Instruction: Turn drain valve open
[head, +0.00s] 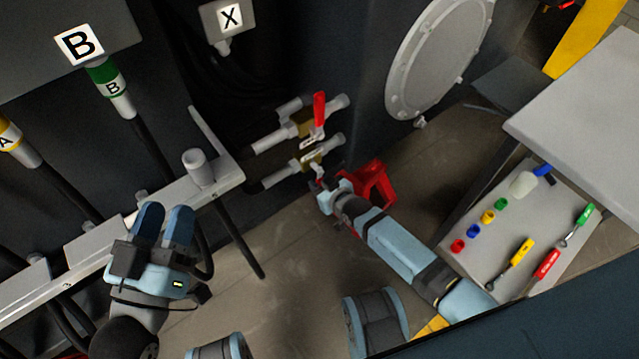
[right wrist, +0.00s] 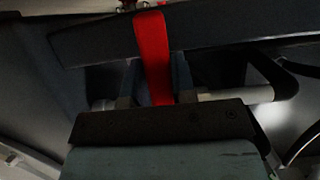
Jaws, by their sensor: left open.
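The upper valve (head: 302,122) has a red lever (head: 319,108) pointing up. The lower valve (head: 316,155) is just beyond my right gripper (head: 320,184), and its lever is not clear there. In the right wrist view a red lever (right wrist: 153,58) runs between the fingers of my right gripper (right wrist: 155,88). I cannot tell whether the fingers press on it. My left gripper (head: 164,220) is open and empty, in front of the grey rail and away from the valves.
A red object (head: 376,184) is behind my right wrist. The grey rail (head: 190,195) with hoses crosses the left side. Connectors B (head: 112,90) and A (head: 18,142) hang at upper left. A bench shelf (head: 500,270) at right holds screwdrivers and coloured caps. Open floor lies between.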

